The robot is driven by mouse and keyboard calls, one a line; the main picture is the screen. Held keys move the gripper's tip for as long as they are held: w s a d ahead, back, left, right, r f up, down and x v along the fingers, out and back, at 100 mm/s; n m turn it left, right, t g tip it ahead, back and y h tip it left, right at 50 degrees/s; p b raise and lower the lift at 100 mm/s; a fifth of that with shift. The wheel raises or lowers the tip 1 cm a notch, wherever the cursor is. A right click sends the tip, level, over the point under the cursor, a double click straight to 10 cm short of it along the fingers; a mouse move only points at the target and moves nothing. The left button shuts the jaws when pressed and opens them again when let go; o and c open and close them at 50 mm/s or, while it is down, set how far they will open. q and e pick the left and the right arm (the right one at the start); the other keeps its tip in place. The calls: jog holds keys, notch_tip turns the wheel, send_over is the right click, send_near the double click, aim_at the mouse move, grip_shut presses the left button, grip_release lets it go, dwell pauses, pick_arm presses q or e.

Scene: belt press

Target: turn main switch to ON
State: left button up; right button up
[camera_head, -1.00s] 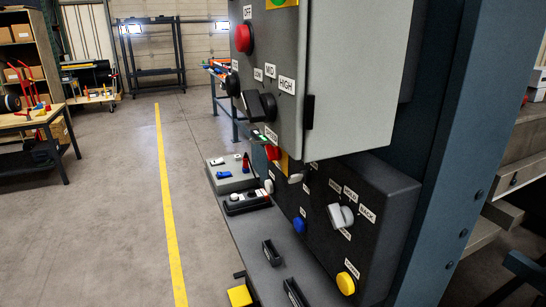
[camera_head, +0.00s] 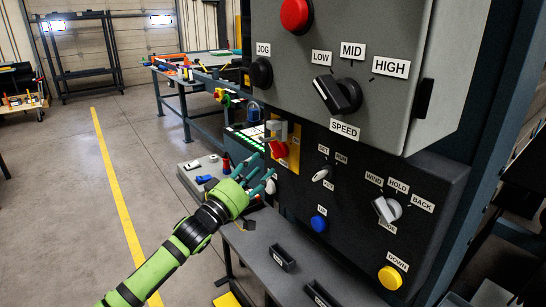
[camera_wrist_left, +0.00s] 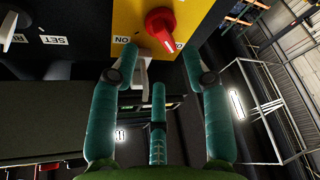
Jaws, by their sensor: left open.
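The main switch is a red knob (camera_head: 278,148) on a yellow plate (camera_head: 293,150) on the black lower panel. In the left wrist view the red knob (camera_wrist_left: 162,27) sits on the yellow plate (camera_wrist_left: 100,22), with an "ON" label (camera_wrist_left: 120,40) beside it. My left gripper (camera_head: 262,173), green with teal fingers, is open and empty, just left of and below the knob in the head view. In the wrist view its fingertips (camera_wrist_left: 160,62) spread on both sides just short of the knob; contact cannot be told. My right gripper is not in view.
A grey bracket (camera_head: 275,130) is close by the knob. The panel also carries a small white selector (camera_head: 322,174), a blue button (camera_head: 318,223), a white selector (camera_head: 388,209) and a yellow button (camera_head: 390,278). A grey ledge (camera_head: 262,232) lies below.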

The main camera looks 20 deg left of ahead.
aim_at(275, 154)
pick_arm(q)
jog(key=p+x, duration=0.1)
jog(key=x, duration=0.3)
jog(key=shift+d+r, duration=0.1)
jog(key=shift+d, duration=0.1)
jog(key=shift+p+x, duration=0.3)
jog(key=shift+x, duration=0.7)
jog(key=shift+w+a, duration=0.1)
jog(key=shift+w, duration=0.05)
jog(key=shift+c, duration=0.8)
jog(key=shift+a, duration=0.1)
grip_shut()
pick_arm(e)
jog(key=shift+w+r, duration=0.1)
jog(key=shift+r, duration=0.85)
